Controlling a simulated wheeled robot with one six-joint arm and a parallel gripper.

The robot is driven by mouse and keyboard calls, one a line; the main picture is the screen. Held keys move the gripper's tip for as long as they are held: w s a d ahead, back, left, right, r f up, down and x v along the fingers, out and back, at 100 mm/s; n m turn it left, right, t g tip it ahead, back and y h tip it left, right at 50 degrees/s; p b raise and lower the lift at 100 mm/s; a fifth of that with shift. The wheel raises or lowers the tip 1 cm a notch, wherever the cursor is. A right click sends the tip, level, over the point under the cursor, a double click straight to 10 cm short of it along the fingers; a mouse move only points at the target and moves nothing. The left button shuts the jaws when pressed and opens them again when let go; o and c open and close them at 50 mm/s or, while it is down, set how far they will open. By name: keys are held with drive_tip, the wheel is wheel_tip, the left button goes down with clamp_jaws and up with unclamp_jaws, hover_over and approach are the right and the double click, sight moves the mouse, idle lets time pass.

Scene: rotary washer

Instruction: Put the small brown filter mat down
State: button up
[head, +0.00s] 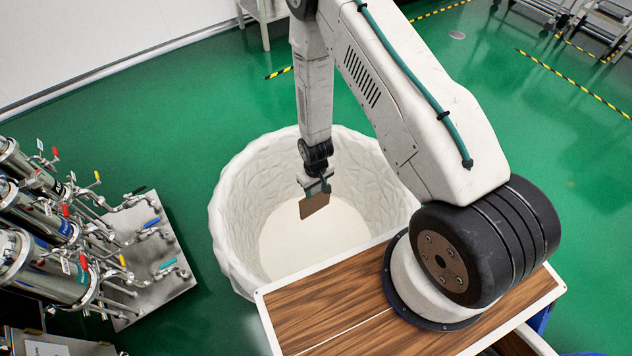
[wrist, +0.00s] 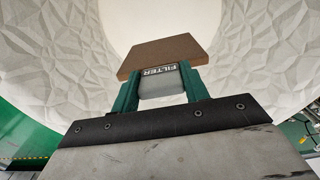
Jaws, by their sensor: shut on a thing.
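The small brown filter mat (head: 314,205) is a flat brown slab with a grey tab. My gripper (head: 318,186) hangs inside the large white round bin (head: 232,215) and is shut on the mat. In the wrist view, the green fingers of the gripper (wrist: 158,88) close on the tab, which reads "FILTER", and the brown slab (wrist: 160,55) sticks out beyond them. In the head view the mat hangs tilted, above the bin's pale floor (head: 290,245); its height above that floor is hard to tell.
The bin has a thick, faceted wall all around my gripper. A steel rig with cylinders, pipes and coloured valve handles (head: 75,225) stands left of the bin. A wood-topped surface (head: 325,305) is in front. Green floor (head: 165,125) is open behind the bin.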

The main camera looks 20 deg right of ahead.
drive_tip(key=shift+f, duration=0.85)
drive_tip(key=o, duration=1.3)
